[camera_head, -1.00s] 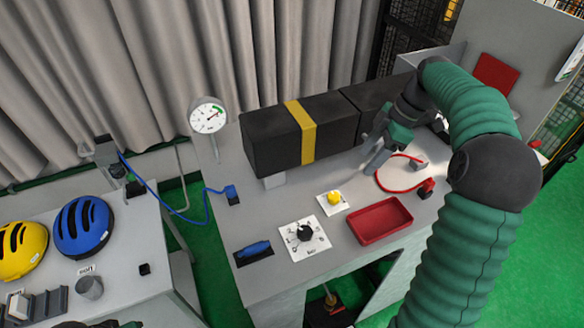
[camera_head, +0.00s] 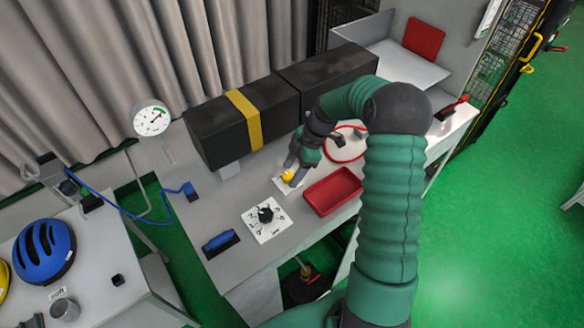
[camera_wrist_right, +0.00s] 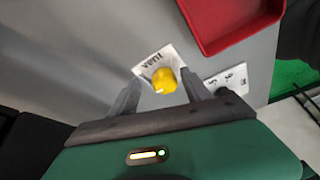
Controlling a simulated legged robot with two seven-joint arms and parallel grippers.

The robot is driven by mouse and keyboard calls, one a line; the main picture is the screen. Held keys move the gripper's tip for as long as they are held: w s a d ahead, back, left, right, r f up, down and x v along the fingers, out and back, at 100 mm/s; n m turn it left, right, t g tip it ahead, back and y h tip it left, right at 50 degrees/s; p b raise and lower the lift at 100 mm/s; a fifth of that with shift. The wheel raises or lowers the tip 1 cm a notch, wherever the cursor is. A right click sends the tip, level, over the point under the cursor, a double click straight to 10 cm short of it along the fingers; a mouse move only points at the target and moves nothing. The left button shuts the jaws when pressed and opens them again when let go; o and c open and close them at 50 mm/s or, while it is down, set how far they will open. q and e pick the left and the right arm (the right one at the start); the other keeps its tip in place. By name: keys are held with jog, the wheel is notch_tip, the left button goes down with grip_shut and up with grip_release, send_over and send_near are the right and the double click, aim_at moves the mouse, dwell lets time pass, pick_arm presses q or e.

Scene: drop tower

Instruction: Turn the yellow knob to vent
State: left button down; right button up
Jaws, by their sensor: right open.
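The yellow knob (camera_head: 288,176) sits on a white plate on the grey bench. In the right wrist view the knob (camera_wrist_right: 164,81) shows on its white plate (camera_wrist_right: 149,66), which is marked "vent". My right gripper (camera_head: 292,170) is open, with its fingers pointing down close to the knob. In the wrist view the knob appears between the two fingertips; I cannot tell whether they touch it. My left gripper is not in view.
A red tray (camera_head: 333,191) lies right of the knob. A black dial on a white plate (camera_head: 267,220) is nearer the front edge. A long black box with a yellow band (camera_head: 243,118) stands behind. A gauge (camera_head: 151,119) stands at left.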

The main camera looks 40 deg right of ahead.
jog(key=shift+s+a+r, duration=0.1)
jog(key=shift+a+r, duration=0.05)
jog(key=shift+a, duration=0.2)
jog(key=shift+a+r, duration=0.1)
jog(key=shift+a, duration=0.35)
jog(key=c, duration=0.9)
jog(key=shift+d, duration=0.15)
grip_shut()
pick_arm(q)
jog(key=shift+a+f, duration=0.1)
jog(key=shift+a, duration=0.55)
pick_arm(e)
jog(key=shift+d, duration=0.1)
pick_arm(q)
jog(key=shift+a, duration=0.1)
